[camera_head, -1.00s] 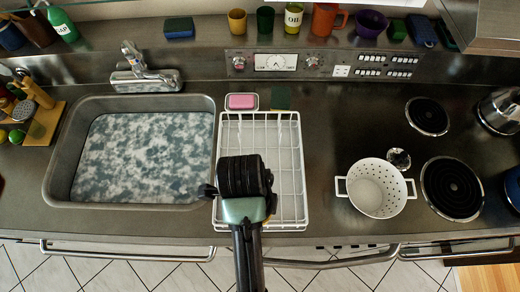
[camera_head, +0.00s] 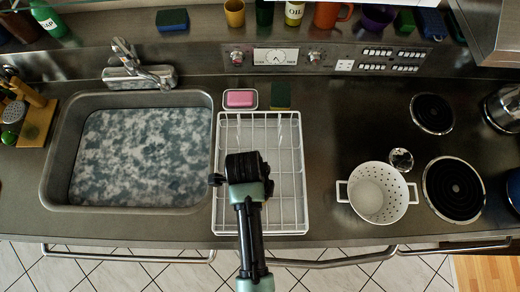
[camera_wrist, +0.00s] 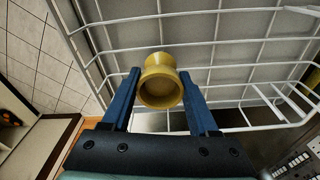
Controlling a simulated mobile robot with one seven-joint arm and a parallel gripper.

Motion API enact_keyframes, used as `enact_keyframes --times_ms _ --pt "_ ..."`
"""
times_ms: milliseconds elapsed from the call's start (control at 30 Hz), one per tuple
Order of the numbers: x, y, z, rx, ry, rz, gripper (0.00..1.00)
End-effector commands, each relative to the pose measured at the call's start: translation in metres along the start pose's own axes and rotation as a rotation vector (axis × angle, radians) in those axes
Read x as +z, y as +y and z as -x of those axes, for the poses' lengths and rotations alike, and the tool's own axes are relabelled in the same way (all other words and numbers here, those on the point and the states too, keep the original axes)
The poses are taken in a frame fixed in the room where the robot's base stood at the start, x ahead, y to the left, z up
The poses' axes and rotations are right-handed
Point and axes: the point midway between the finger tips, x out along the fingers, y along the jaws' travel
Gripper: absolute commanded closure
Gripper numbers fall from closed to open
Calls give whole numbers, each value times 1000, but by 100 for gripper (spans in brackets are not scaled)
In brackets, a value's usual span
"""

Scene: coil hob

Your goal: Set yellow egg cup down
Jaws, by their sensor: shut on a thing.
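The yellow egg cup (camera_wrist: 160,88) is between the two blue fingers of my gripper (camera_wrist: 160,76) in the wrist view. The fingers press it from both sides, and its open mouth faces the wrist camera. White wires of the dish rack (camera_wrist: 225,68) show behind it; I cannot tell whether the cup touches them. In the head view my gripper (camera_head: 244,166) is over the left-middle part of the white wire dish rack (camera_head: 303,180). The egg cup is hidden there by my gripper and wrist.
The rack looks otherwise empty. A white colander (camera_head: 393,208) and coil hob plates (camera_head: 453,190) are to the right.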

Motion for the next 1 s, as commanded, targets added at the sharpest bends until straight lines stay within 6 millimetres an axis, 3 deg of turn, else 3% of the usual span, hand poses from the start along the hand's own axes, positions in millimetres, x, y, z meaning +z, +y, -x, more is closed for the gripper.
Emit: enact_keyframes --times_ms 133,500,533,600,700,1000 --pt "2 0 -13 -1 -1 0 96" --pt "2 0 -18 -1 0 -1 96" --pt "2 0 -18 -1 0 -1 38" --pt "2 0 -17 -1 0 -1 25" --pt "2 0 -17 -1 0 -1 10" --pt "2 -1 -15 -2 0 -1 10"
